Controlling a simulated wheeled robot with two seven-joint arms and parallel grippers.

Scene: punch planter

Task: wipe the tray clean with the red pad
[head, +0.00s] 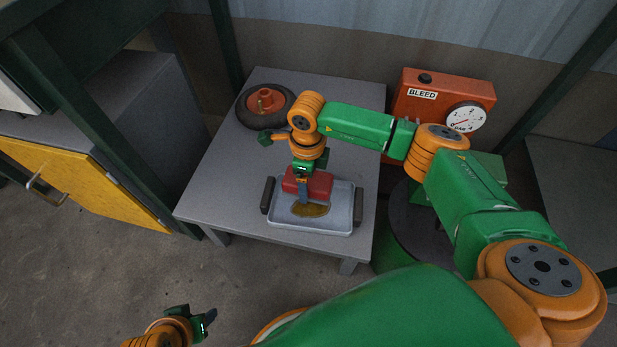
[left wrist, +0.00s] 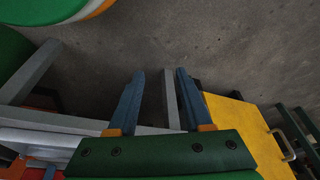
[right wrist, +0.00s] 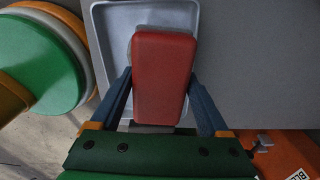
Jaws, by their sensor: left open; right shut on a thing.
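The tray (head: 341,222) is shallow and pale grey with dark handles at both ends, and sits near the front edge of the grey table. A brown stain (head: 312,210) lies on its floor. The red pad (head: 318,184) is over the back part of the tray, beside the stain; I cannot tell whether it touches the tray. My right gripper (head: 303,190) is shut on the red pad. The right wrist view shows the pad (right wrist: 162,80) between the two blue fingers, with the tray (right wrist: 112,22) beneath. My left gripper (head: 210,318) is open and empty, low in front of the table.
A wheel with a black tyre (head: 243,112) lies at the table's back left. An orange box with a gauge (head: 446,96), labelled BLEED, stands behind the table's right side. A yellow-doored cabinet (head: 85,182) is at the left. The table's left part (head: 225,175) is clear.

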